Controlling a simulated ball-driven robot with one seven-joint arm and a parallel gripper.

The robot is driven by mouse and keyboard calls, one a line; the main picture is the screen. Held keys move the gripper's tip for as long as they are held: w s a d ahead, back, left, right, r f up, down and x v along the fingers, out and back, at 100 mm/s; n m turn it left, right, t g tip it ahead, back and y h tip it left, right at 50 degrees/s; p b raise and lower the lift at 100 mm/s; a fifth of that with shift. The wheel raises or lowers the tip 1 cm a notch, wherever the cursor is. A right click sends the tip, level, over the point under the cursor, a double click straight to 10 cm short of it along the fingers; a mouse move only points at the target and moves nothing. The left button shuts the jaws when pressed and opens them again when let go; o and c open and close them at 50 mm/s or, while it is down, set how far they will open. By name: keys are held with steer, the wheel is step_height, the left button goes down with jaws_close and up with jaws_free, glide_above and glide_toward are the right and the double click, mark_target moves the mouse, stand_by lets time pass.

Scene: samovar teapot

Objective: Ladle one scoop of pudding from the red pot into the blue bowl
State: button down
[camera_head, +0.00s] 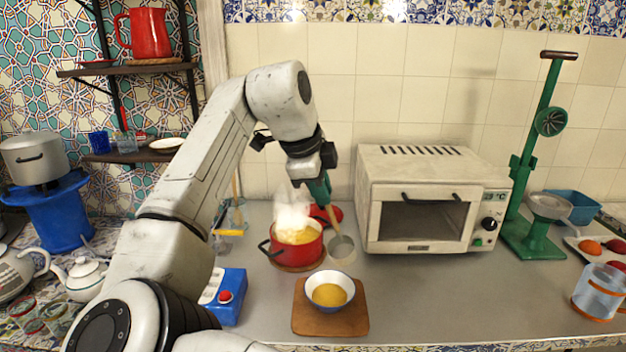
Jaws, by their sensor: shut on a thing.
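The red pot (312,254) stands on a round wooden board, holds yellow pudding and gives off white steam. The blue bowl (314,300), pale inside with a blue rim, sits on a square wooden board (354,325) in front of the pot; yellow pudding is in it. My gripper (320,190) is above and just right of the pot, shut on the handle of a ladle (341,247). The ladle's grey head hangs right of the pot and behind the bowl. I cannot tell whether pudding is in the ladle. The fingertips are small and dark.
A white toaster oven (425,180) stands to the right of the pot. A red lid (326,213) lies behind the pot. A blue box with a red button (226,297) is left of the bowl. A green press (530,180) is further right.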

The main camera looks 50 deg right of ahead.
steer(key=d+y+p, duration=0.5)
steer(key=d+p, duration=0.2)
steer(key=p, duration=0.2)
steer(key=shift+r+p, duration=0.3)
steer(key=shift+r, duration=0.15)
steer(key=shift+s, duration=0.1)
steer(key=shift+s, duration=0.15)
